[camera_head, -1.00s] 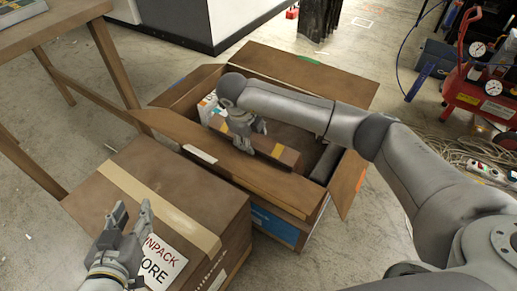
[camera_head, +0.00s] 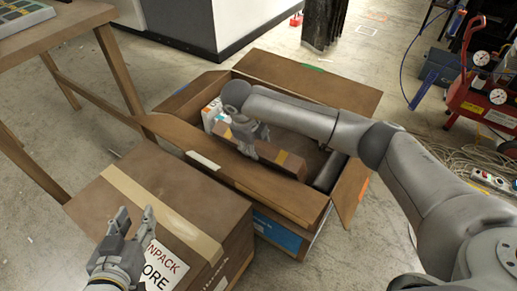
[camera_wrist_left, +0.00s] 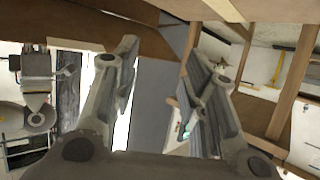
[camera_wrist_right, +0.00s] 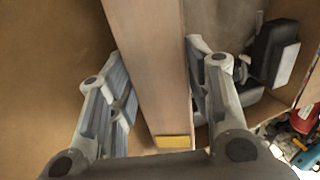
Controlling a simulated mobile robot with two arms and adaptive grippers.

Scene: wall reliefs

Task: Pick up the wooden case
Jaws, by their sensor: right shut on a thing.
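The wooden case (camera_head: 284,162) is a long brown block with a yellow patch near one end. It is inside the open cardboard box (camera_head: 290,207), and I cannot tell whether it touches the bottom. My right gripper (camera_head: 255,143) reaches down into the box and is shut on the case around its middle. In the right wrist view the case (camera_wrist_right: 150,55) runs between the two fingers (camera_wrist_right: 163,95). My left gripper (camera_head: 136,220) is open and empty above the closed cardboard box at the lower left.
The closed cardboard box (camera_head: 160,195) with tape and a label stands beside the open one. A wooden table (camera_head: 70,30) is at the upper left. A white carton (camera_head: 212,113) sits in the open box. Red equipment (camera_head: 490,100) and cables (camera_head: 450,160) lie to the right.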

